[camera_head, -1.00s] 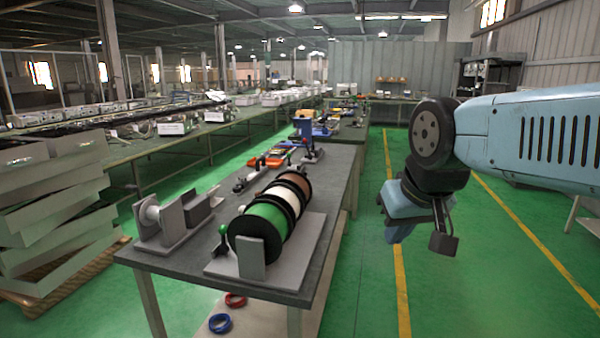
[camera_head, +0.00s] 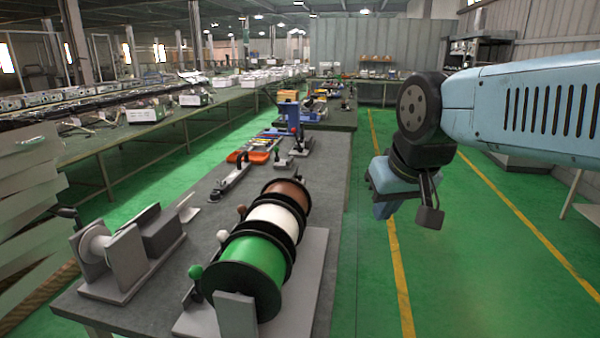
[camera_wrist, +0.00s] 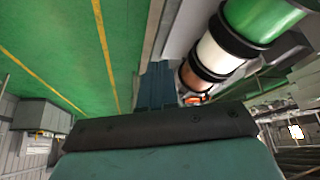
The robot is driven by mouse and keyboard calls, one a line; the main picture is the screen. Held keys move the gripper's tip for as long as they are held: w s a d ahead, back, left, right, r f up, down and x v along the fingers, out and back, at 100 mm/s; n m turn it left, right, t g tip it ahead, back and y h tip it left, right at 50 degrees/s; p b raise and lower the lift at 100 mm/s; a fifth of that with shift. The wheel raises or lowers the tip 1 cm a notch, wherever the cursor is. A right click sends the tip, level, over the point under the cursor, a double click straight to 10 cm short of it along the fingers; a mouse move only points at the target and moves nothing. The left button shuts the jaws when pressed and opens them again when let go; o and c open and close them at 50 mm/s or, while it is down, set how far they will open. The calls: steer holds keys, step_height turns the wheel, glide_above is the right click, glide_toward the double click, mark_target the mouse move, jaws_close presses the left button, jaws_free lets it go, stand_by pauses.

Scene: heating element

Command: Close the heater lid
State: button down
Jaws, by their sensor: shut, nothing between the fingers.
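No heater or lid can be clearly made out in either view. A grey device with a white roller and a dark box (camera_head: 160,234) stands at the near left of the workbench; I cannot tell whether it is the heater. My gripper (camera_head: 384,211) hangs pointing down over the green floor, right of the workbench and apart from it. In the wrist view its blue fingers (camera_wrist: 157,84) are together, with nothing seen between them.
The long grey workbench (camera_head: 215,208) holds green, white and brown spools (camera_head: 272,232) on a stand near its front. Small tools, an orange tray (camera_head: 263,150) and a blue device (camera_head: 291,115) lie further back. Green floor is clear to the right. Stacked pale boxes (camera_head: 28,190) stand at left.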

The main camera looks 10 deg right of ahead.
steer(key=shift+w, duration=0.15)
steer(key=shift+w+r, duration=0.1)
steer(key=w+a+f, duration=0.1)
steer(key=w+f, duration=0.1)
steer(key=w, duration=2.1)
steer(key=w+d+f+m+t+y, duration=0.15)
steer(key=w+d+f, duration=0.25)
steer(key=w, duration=0.8)
steer(key=w+d+f+m+y, duration=0.25)
steer(key=w+f, duration=0.25)
steer(key=w, duration=0.6)
steer(key=w+a+f+n, duration=0.1)
steer(key=w+a+f, duration=0.5)
steer(key=w, duration=0.1)
steer(key=shift+f, duration=0.35)
